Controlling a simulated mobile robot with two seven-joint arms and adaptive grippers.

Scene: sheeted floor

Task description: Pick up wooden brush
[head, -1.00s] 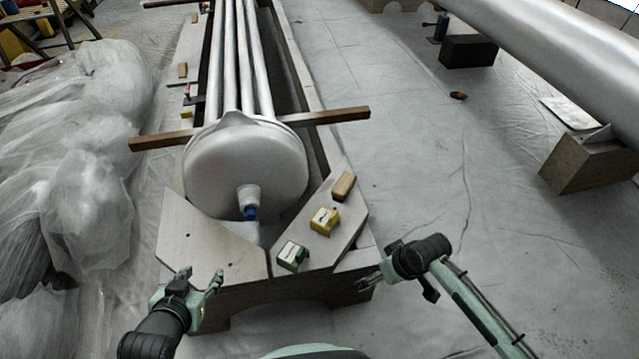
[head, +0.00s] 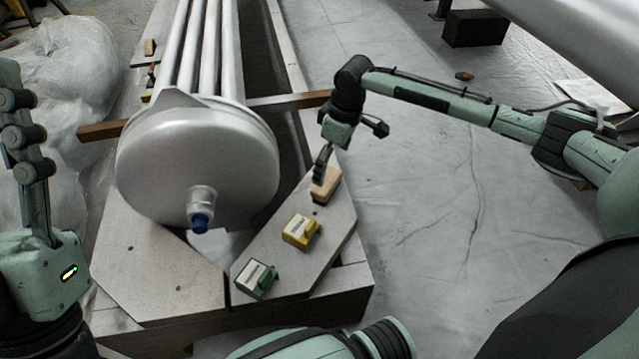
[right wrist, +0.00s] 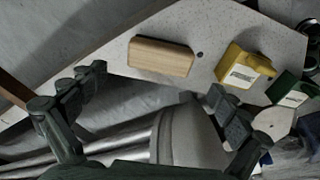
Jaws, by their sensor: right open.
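The wooden brush (head: 327,187) is a pale wooden block lying on the grey right-hand board of the stand, near its far corner. It also shows whole in the right wrist view (right wrist: 160,57). My right gripper (head: 320,168) is just above the brush, fingers pointing down, open and with nothing between them. In the right wrist view the fingers (right wrist: 160,92) are spread wide, and the brush lies beyond the gap. My left gripper (head: 38,190) stands upright at the left edge of the head view, close to the camera and partly cut off; its opening cannot be told.
A yellow block (head: 300,232) and a green block (head: 256,279) with labels sit on the same board, nearer me. A large metal vessel (head: 197,155) with a blue-capped nozzle stands to the left. A wooden beam (head: 290,100) crosses behind. Sheeted floor on the right is mostly clear.

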